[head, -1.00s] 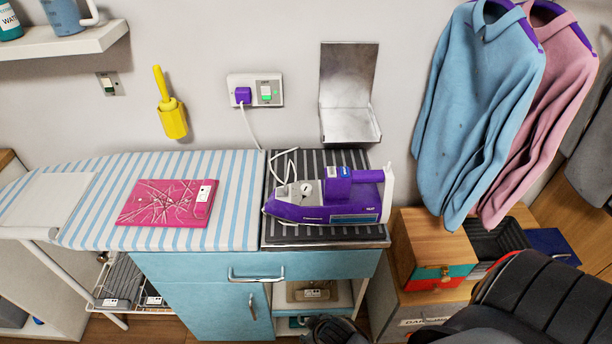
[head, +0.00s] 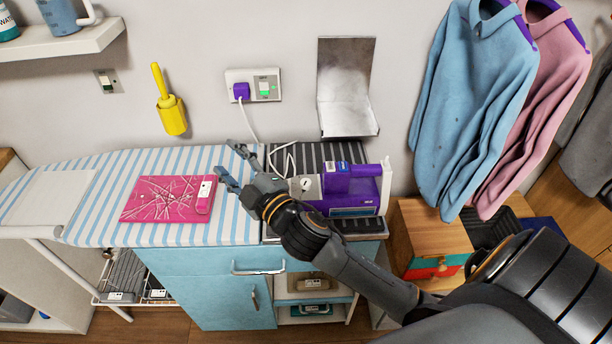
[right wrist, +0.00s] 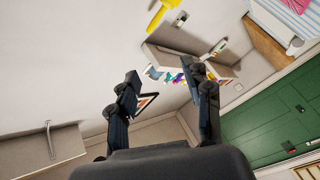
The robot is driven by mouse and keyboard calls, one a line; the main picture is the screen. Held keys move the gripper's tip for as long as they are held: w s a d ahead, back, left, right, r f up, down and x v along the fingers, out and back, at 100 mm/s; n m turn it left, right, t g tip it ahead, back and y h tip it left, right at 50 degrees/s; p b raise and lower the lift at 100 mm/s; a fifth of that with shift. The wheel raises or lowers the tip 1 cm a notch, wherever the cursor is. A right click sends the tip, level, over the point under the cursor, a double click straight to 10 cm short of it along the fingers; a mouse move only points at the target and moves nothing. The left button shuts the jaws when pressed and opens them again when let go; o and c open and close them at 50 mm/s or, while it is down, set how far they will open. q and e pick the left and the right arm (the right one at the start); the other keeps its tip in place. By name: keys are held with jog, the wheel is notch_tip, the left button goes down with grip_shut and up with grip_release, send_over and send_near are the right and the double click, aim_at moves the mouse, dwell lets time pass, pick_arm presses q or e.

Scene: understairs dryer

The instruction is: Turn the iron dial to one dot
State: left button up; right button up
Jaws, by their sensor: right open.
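The purple iron (head: 352,188) lies on the dark striped pad at the right end of the ironing board. A small pale round part with a dark mark, which looks like the dial (head: 306,184), shows on its grey top; its setting is too small to read. My right gripper (head: 231,164) is open and empty, left of the iron, with its fingers pointing left over the striped cover. Its wrist and forearm hide the iron's nose and lower front. In the right wrist view the open fingers (right wrist: 163,82) have nothing between them. My left gripper is out of view.
The iron's white cord rises to the wall socket (head: 254,86). A metal rest (head: 346,85) is on the wall behind the iron. Shirts (head: 470,110) hang at the right.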

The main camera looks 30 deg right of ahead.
jog(key=s+a+r+n+g+y, duration=0.1)
jog(key=a+r+n+g+y, duration=0.55)
jog(key=n, duration=0.55)
jog(key=s+a+r+n+g+y, duration=0.1)
jog(key=a+r+n+g+y, duration=0.2)
jog(key=a+n+y, duration=0.7)
jog(key=n+g+h, duration=1)
jog(key=n+h, duration=0.1)
jog(key=h, duration=0.8)
send_near(306, 182)
jog(key=f+p, duration=0.1)
jog(key=f, duration=0.3)
jog(key=f+p, duration=0.2)
jog(key=f, duration=0.2)
jog(key=shift+s+a+f, duration=0.15)
jog(key=shift+s+f, duration=0.05)
jog(key=shift+f, duration=0.05)
grip_shut()
